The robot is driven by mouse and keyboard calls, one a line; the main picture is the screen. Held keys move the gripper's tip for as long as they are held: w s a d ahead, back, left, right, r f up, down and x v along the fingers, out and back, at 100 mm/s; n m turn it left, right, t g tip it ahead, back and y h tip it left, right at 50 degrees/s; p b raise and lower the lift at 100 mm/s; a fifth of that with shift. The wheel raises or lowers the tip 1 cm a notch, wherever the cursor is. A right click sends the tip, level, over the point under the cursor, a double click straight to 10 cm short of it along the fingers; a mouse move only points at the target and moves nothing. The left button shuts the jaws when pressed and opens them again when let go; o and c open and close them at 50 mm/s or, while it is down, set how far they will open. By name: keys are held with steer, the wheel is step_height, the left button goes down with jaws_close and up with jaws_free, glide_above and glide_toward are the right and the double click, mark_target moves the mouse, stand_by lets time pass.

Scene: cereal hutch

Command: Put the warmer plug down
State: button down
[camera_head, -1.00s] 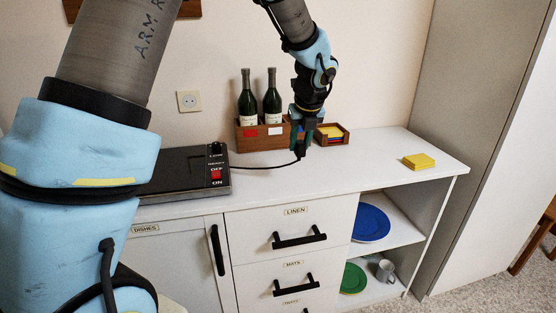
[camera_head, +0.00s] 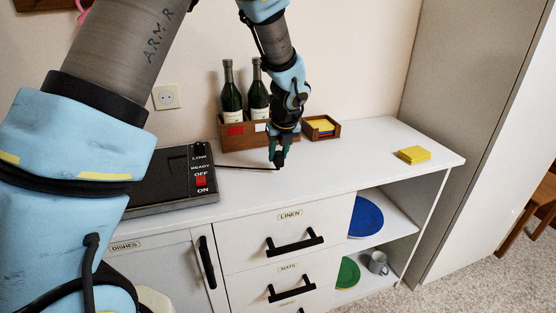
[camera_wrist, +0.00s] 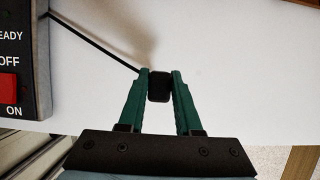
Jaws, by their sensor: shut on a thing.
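The warmer plug (camera_wrist: 159,87) is a small black block with a dark cord, held between the green fingers of my gripper (camera_wrist: 160,85). In the head view my gripper (camera_head: 277,163) points down at the white countertop, in front of the bottle box. Its fingertips are at or just above the surface; I cannot tell whether the plug touches it. The cord runs left from the plug to the black warmer (camera_head: 174,182), which has a red switch and the labels LOW, READY, OFF and ON.
A wooden box (camera_head: 235,143) with two bottles and a tray of coloured cards (camera_head: 321,126) stand behind my gripper. A yellow stack (camera_head: 413,154) lies at the right. A wall socket (camera_head: 166,97) is at the left. The counter (camera_head: 350,160) is clear right of my gripper.

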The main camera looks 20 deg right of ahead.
mark_target(278, 163)
steer(key=shift+f, duration=1.15)
steer(key=shift+f, duration=0.4)
steer(key=shift+f, duration=0.25)
steer(key=c, duration=0.6)
jaws_free()
steer(key=v, duration=1.3)
steer(key=shift+w+r+b, duration=0.25)
steer(key=shift+b, duration=0.05)
